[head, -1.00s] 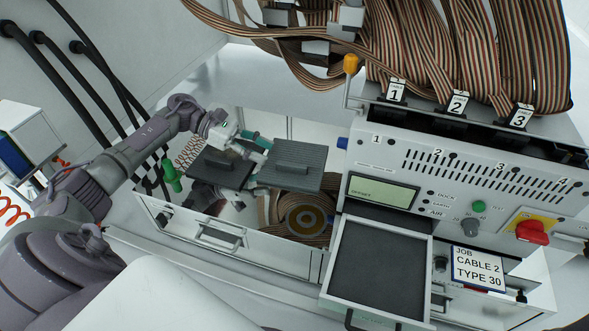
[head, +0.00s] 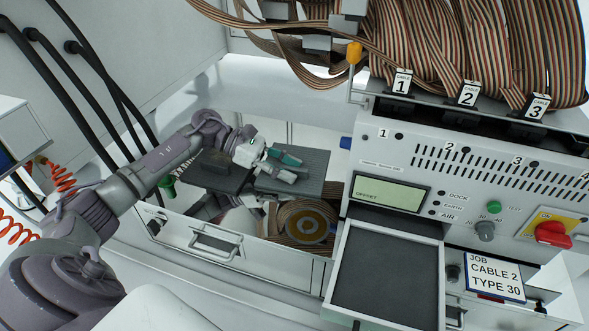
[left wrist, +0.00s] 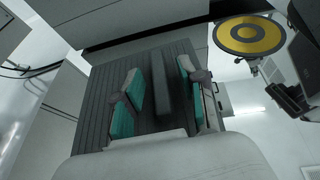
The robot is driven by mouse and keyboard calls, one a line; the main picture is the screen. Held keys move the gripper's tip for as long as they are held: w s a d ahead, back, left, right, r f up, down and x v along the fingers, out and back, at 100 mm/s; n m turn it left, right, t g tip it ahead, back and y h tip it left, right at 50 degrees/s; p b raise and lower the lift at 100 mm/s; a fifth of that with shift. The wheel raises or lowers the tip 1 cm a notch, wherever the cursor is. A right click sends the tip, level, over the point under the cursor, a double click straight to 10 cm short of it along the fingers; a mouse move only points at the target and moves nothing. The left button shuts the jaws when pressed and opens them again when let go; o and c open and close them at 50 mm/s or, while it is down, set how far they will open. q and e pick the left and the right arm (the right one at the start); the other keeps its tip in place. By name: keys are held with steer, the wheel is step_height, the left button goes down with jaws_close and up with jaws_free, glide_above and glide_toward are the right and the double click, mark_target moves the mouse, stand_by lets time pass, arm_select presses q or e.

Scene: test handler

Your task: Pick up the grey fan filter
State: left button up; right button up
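A grey ribbed panel, which looks like the grey fan filter (head: 314,172), lies over the open bay on the right. A darker panel with a raised bar (head: 215,176) lies to its left. My left gripper (head: 289,167) is over the left part of the grey panel in the head view. In the left wrist view its teal-padded fingers (left wrist: 161,96) are apart, with a raised bar (left wrist: 162,90) of a ribbed panel (left wrist: 92,110) between them. Whether the fingers touch the bar cannot be told. My right gripper is not in view.
A ribbon reel with a yellow ring (head: 306,226) lies in the bay below the grey panel. The bay's front wall with a handle (head: 215,241) is near. An open dark-lined drawer (head: 385,275) and the control panel (head: 475,180) stand to the right.

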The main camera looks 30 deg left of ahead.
arm_select(q)
jaws_close()
